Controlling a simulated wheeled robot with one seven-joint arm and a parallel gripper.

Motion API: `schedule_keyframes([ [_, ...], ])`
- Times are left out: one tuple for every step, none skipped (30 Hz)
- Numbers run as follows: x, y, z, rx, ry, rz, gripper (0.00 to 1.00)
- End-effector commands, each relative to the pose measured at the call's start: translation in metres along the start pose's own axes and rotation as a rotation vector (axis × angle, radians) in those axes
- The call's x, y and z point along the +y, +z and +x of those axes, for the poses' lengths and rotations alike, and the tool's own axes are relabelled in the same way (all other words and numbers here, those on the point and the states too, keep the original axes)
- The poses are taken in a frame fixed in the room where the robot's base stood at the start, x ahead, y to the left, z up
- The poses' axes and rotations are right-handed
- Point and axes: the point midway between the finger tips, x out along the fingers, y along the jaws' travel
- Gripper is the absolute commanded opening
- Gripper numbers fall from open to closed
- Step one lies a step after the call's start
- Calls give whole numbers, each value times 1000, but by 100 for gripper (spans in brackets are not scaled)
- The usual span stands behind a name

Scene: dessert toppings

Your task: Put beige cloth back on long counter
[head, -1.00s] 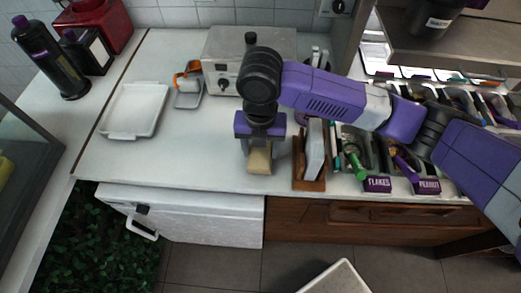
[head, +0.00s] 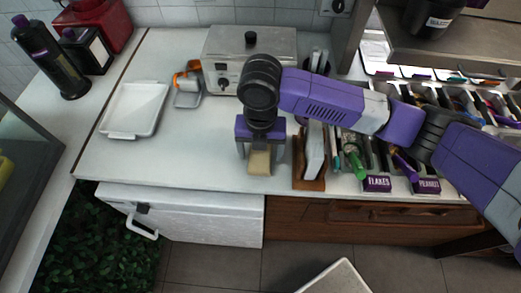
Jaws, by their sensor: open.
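The beige cloth (head: 259,163) shows as a small folded piece at the front part of the long white counter (head: 190,150). My gripper (head: 260,167) points down over the counter with its fingers apart, one on each side of the cloth. The gripper is open. The upper part of the cloth is hidden behind the gripper body, and I cannot tell whether the fingers touch it.
A wooden holder (head: 310,184) with a white upright item stands close to the right of my gripper. A white tray (head: 134,108) lies at left, and a metal appliance (head: 225,50) stands behind. Counter left of the gripper is clear.

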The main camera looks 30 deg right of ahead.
Motion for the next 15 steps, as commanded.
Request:
schedule_keyframes([
  [0, 1, -5, -2, 1, 0, 77],
  [1, 1, -8, -2, 2, -1, 77],
  [1, 0, -14, -1, 2, -3, 77],
  [1, 0, -18, -2, 2, -3, 77],
  [1, 0, -24, -3, 3, -3, 77],
  [1, 1, -32, -3, 2, -3, 77],
  [1, 1, -38, -4, 3, -2, 77],
  [1, 1, -45, -4, 3, -2, 77],
  [1, 0, -53, -3, 3, -3, 77],
  [1, 1, -60, -4, 2, -3, 77],
  [1, 0, -66, -4, 2, -3, 77],
  [1, 0, -74, -4, 2, -3, 77],
  [1, 1, -80, -3, 1, -3, 77],
  [1, 0, -85, -2, 2, -2, 77],
  [1, 1, -92, -3, 1, -2, 77],
])
